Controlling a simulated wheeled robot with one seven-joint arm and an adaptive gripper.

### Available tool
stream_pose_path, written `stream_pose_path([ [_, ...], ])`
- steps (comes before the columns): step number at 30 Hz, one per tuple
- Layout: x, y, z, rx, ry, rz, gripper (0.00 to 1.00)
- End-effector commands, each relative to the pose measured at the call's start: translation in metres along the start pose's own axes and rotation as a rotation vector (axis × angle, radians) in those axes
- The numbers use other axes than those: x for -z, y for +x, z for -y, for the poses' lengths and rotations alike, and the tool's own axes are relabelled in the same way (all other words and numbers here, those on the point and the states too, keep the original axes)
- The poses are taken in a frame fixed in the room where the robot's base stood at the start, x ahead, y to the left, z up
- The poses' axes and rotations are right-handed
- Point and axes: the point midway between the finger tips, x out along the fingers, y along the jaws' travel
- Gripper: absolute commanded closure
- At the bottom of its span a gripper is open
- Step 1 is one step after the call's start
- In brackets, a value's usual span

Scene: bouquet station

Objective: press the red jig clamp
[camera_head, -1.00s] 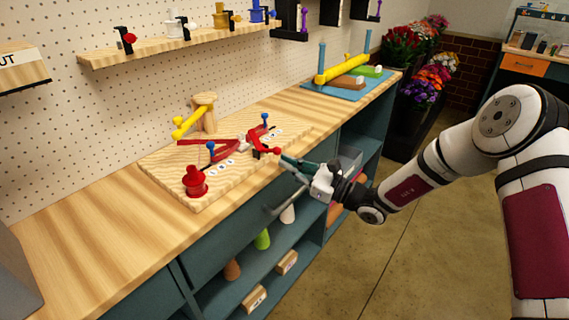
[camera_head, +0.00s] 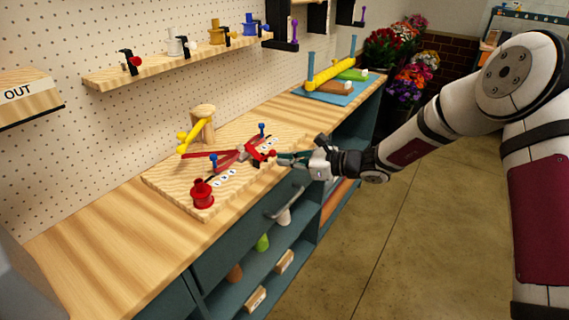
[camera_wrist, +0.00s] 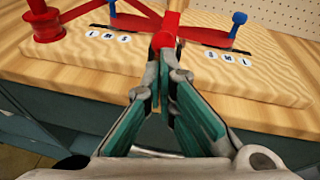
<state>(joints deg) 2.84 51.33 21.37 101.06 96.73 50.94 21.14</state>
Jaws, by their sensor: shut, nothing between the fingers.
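The red jig clamp (camera_head: 254,150) is mounted on a light wooden jig board (camera_head: 172,181) on the workbench. Its red ball-like end points toward my gripper (camera_head: 281,158), whose fingertips are at or very near it. In the wrist view the clamp's red end (camera_wrist: 163,40) is right at the tips of my gripper (camera_wrist: 165,55). The fingers are shut with nothing between them. I cannot tell whether the tips touch the clamp.
Blue-knobbed pegs (camera_head: 213,161), a red spool (camera_head: 202,194) and a yellow-armed wooden post (camera_head: 203,125) stand on the board. A blue mat (camera_head: 340,91) with a yellow roller lies farther back. A drawer handle (camera_head: 290,203) juts from the bench front. The floor at right is clear.

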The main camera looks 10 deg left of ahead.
Motion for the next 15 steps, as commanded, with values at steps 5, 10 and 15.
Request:
stream_pose_path([
  [5, -0.018, 0.003, 0.002, -0.022, 0.012, -0.154, 1.00],
  [10, -0.028, 0.007, 0.004, -0.041, 0.027, -0.281, 1.00],
  [15, -0.034, 0.009, 0.006, -0.041, 0.039, -0.295, 1.00],
])
